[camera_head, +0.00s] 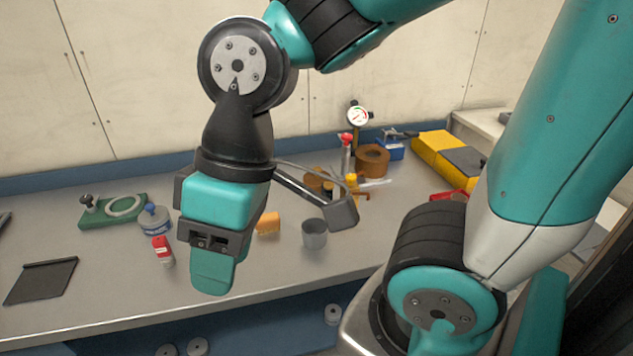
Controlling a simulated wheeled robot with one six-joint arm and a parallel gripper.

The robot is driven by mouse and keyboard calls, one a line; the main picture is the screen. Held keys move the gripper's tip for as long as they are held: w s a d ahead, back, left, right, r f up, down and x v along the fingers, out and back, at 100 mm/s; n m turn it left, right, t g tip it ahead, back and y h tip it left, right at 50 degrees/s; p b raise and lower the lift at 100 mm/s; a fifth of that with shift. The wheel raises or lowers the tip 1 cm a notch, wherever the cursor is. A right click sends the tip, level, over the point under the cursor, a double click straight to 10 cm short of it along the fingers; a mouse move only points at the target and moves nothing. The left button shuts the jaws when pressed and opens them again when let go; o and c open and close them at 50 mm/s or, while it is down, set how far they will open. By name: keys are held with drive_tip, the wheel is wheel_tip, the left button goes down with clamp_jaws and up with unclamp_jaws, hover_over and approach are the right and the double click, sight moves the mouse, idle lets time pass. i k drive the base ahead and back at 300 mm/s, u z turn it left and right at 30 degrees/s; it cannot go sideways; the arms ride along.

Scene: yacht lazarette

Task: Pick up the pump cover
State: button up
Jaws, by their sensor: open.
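I cannot tell for sure which thing is the pump cover. A green plate with a pale ring and a dark knob (112,209) lies on the bench at the left and may be it. A grey round piece with a blue knob (154,221) sits just right of it. My gripper (213,275) hangs over the front of the bench, right of both and nearer to the camera, pointing down. It is open and nothing shows in it. One finger shows; the other is hidden. The gripper hides part of the bench behind it.
A small red and white bottle (163,250), an orange block (268,223) and a grey cup (314,234) stand near my gripper. A dark flat plate (41,281) lies at the left. A brown roll (372,159) and yellow case (445,158) are farther back.

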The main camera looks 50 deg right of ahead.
sight(314, 181)
drive_tip(key=z, duration=1.5)
drive_tip(key=k, duration=0.6)
drive_tip(key=u, duration=0.4)
drive_tip(key=i, duration=0.9)
drive_tip(key=z, duration=0.05)
